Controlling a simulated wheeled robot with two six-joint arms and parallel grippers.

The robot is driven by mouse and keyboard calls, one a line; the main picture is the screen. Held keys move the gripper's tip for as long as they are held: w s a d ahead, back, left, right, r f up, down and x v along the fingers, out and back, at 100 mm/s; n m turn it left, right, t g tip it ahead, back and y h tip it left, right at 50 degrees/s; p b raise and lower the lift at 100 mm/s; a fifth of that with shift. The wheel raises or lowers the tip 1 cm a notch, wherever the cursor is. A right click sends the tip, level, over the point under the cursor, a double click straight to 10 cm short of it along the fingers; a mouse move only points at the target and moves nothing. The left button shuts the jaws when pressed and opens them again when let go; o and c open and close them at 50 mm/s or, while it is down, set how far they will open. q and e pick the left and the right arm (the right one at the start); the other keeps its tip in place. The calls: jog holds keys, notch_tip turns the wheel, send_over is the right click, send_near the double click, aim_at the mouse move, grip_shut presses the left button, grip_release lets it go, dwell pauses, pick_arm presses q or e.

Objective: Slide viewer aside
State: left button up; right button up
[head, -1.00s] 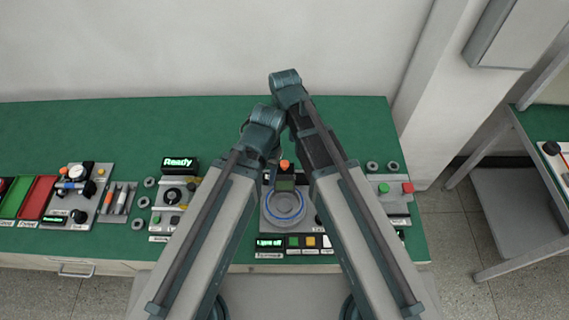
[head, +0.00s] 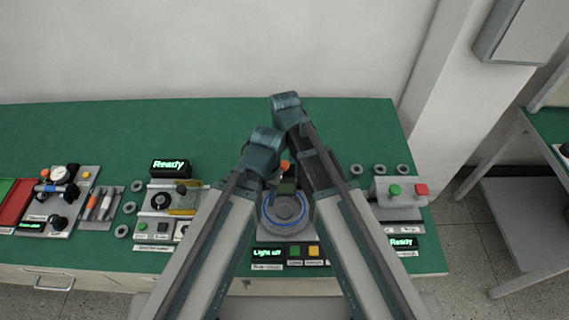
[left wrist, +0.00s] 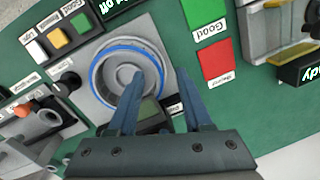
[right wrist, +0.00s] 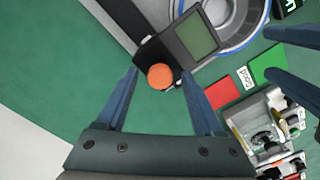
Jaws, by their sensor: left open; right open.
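The viewer (head: 287,188), a dark box with a greenish screen and an orange knob (head: 285,166), stands at the back of the round blue-ringed plate (head: 285,211) between my forearms. In the right wrist view, my right gripper (right wrist: 160,73) is open, with the orange knob (right wrist: 160,77) in the gap between its fingers and the viewer's screen (right wrist: 196,36) just beyond; contact cannot be told. In the left wrist view, my left gripper (left wrist: 162,74) is open over the plate's edge, with the viewer (left wrist: 150,110) partly hidden by a finger. The head view hides both sets of fingertips behind my arms.
A "Light off" display (head: 267,253) and coloured buttons stand in front of the plate. A device with a "Ready" display (head: 171,166) is to the left; a grey block with green and red buttons (head: 405,190) is to the right. The back of the green table (head: 180,125) is clear.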

grip_shut()
dwell(1.4)
